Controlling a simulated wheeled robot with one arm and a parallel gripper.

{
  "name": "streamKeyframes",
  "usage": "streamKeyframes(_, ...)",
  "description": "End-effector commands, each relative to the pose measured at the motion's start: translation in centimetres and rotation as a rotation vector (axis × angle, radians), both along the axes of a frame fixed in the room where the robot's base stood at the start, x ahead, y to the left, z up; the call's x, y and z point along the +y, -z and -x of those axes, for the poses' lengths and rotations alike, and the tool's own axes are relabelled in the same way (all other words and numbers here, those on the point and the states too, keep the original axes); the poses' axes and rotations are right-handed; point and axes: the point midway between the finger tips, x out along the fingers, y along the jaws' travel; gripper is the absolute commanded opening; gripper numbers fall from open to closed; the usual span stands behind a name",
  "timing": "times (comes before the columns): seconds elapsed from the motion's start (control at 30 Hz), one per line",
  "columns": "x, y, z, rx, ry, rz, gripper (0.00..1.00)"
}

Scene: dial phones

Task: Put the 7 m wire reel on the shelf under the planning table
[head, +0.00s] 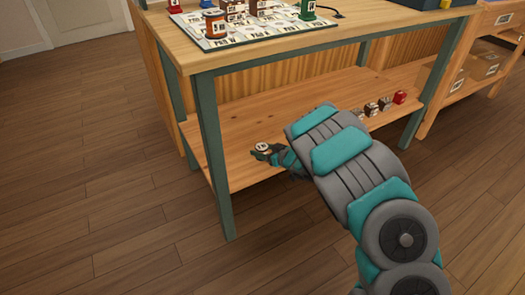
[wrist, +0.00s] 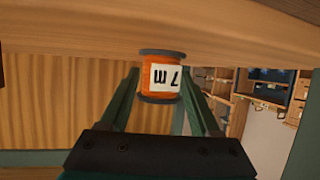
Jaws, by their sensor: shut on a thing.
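The 7 m wire reel (wrist: 162,77) is orange with dark flanges and a white label that reads upside down in the wrist view. My gripper (wrist: 162,88) is shut on it, one finger on each side. In the head view my gripper (head: 270,153) reaches in over the front left part of the lower shelf (head: 250,112), with the reel's pale end (head: 262,147) showing at its tip. Whether the reel touches the shelf I cannot tell. The shelf is a light wooden board under the planning table (head: 340,33), which has green legs.
Several small items, including a red one (head: 399,97), stand toward the right end of the shelf. A board (head: 215,42) with reels and blocks lies on the tabletop. A green table leg (head: 214,155) stands left of my gripper. The shelf's left and middle are bare.

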Motion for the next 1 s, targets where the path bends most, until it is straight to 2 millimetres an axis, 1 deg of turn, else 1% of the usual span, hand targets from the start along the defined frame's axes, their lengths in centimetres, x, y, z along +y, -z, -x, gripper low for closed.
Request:
streamKeyframes(0.3, -0.03, 0.15, -0.07, -0.002, 0.001, -0.001, 0.03)
streamKeyframes(0.33, -0.03, 0.2, -0.07, -0.002, 0.001, -0.001, 0.64)
streamKeyframes(0.5, -0.04, 0.14, -0.07, -0.003, 0.0, 0.0, 0.83)
streamKeyframes(0.6, -0.04, 0.14, -0.07, -0.003, 0.0, 0.0, 0.93)
streamKeyframes(0.9, -0.09, -0.13, -0.06, -0.003, 0.001, 0.0, 0.93)
streamKeyframes(1.0, -0.7, -0.48, 0.51, -0.004, 0.001, 0.001, 0.93)
